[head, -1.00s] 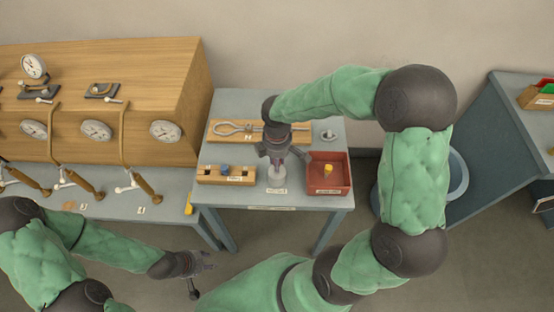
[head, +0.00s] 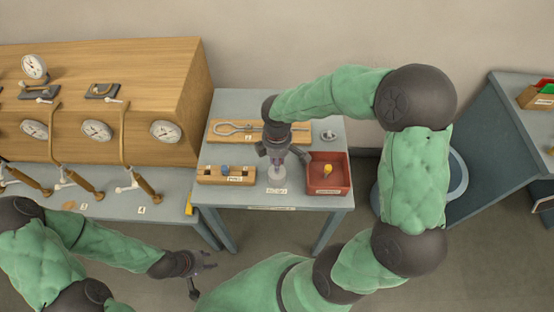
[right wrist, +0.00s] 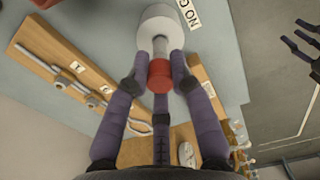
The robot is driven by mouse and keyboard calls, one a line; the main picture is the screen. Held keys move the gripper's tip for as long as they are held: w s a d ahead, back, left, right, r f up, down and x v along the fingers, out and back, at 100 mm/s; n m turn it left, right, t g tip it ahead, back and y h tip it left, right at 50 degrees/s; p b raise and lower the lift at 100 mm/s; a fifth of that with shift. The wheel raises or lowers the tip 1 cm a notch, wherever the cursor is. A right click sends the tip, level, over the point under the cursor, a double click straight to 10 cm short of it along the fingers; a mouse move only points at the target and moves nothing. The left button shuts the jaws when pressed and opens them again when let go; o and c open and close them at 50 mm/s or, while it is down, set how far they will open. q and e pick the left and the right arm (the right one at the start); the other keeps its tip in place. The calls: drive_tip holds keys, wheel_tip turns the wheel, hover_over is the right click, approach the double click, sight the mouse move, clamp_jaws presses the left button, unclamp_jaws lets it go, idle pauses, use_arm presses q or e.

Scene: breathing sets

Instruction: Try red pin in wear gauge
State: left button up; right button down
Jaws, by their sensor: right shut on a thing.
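The red pin, its red head (right wrist: 159,76) showing in the right wrist view, has a grey shaft running to the white wear gauge (right wrist: 158,20). The shaft lines up with the gauge's middle; I cannot tell how deep it sits. In the head view the gauge (head: 276,179) stands near the table's front edge. My right gripper (head: 277,167) is over it, its purple fingers (right wrist: 158,82) shut around the red head. The pin is mostly hidden in the head view. My left gripper (head: 207,262) is away from the table, low in front, fingers apart and empty.
A wooden pin rack (head: 226,175) stands left of the gauge, and a red tray (head: 328,189) with a yellow pin (head: 327,170) stands right. A wooden board with a metal loop tool (head: 225,128) lies behind. A small round metal piece (head: 328,135) sits at the back right.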

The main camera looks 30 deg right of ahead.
drive_tip(key=shift+r+p, duration=1.45)
drive_tip(key=shift+r, duration=0.45)
